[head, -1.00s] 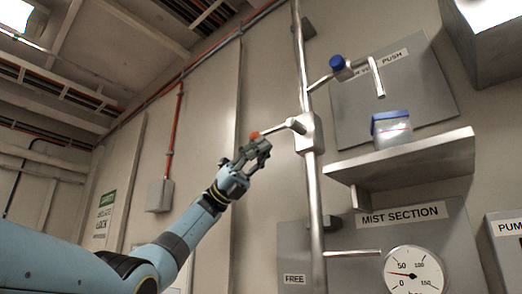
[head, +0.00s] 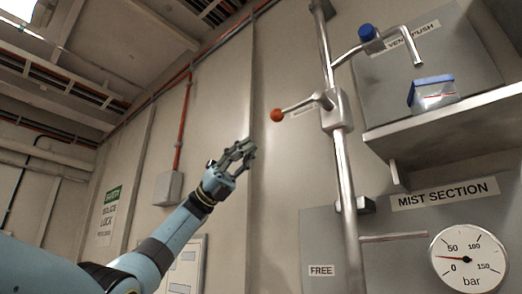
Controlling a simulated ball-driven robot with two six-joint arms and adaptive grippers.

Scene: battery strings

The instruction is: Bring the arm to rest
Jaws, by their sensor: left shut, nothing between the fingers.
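My left gripper (head: 240,153) is raised at the end of my blue left arm in the head view. Its fingers are shut with nothing between them. It is apart from the lever (head: 301,105), whose orange-red knob (head: 277,115) sticks out to the left of a valve body (head: 334,110) on a vertical steel pipe (head: 347,190). The gripper is below and to the left of the knob, with wall showing between them. My right gripper is not in view.
A clear container with a blue lid (head: 432,92) stands on a shelf (head: 450,124). A pressure gauge (head: 467,258) is at lower right. A grey box (head: 167,188) hangs on the left wall.

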